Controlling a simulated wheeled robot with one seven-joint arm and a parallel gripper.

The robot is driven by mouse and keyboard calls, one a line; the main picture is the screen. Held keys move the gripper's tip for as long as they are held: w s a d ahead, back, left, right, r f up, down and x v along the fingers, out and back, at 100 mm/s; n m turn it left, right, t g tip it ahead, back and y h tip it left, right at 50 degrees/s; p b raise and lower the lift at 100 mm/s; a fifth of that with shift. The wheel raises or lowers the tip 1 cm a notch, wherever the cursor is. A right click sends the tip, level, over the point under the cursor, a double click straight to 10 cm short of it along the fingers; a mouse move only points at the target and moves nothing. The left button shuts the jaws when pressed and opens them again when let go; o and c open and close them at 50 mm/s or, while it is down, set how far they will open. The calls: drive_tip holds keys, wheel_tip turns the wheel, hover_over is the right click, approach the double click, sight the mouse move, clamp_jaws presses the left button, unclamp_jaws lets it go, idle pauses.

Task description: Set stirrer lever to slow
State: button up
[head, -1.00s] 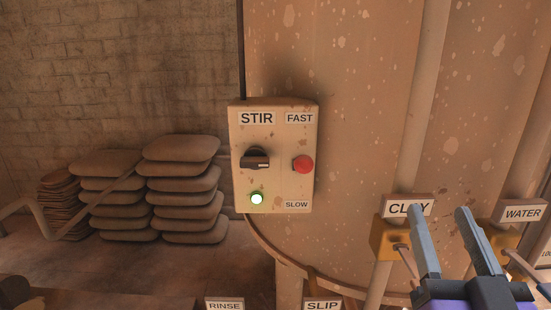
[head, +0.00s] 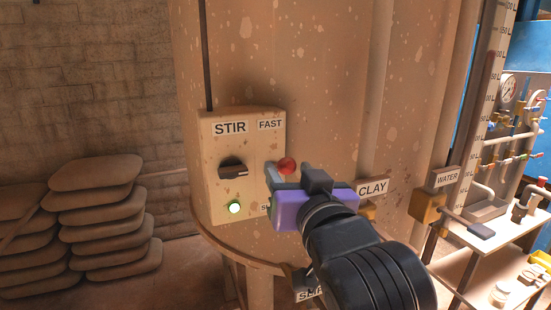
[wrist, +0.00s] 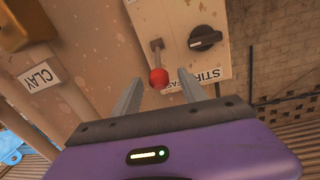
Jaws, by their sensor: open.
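The stirrer lever (wrist: 156,52) is on the cream STIR box (head: 208,195) on the tank. Its red ball (head: 286,166) shows in both views; in the wrist view the ball (wrist: 158,78) lies at the FAST end of the stem. The FAST label (head: 271,125) is at the box's upper right. The lower label (head: 264,208) is mostly hidden by my gripper. My gripper (head: 287,171) is open in front of the box. In the wrist view the ball appears between my open fingertips (wrist: 160,79); I cannot tell whether they touch it.
CLAY (head: 373,187) and WATER (head: 447,177) signs stand to the right. Stacked sacks (head: 100,205) lie at the left.

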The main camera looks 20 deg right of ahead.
drive_tip(key=w, duration=0.2)
drive_tip(key=w+p, duration=0.1)
drive_tip(key=w, duration=0.1)
drive_tip(key=w+d, duration=0.1)
drive_tip(key=w, duration=0.1)
clamp_jaws()
idle(1.4)
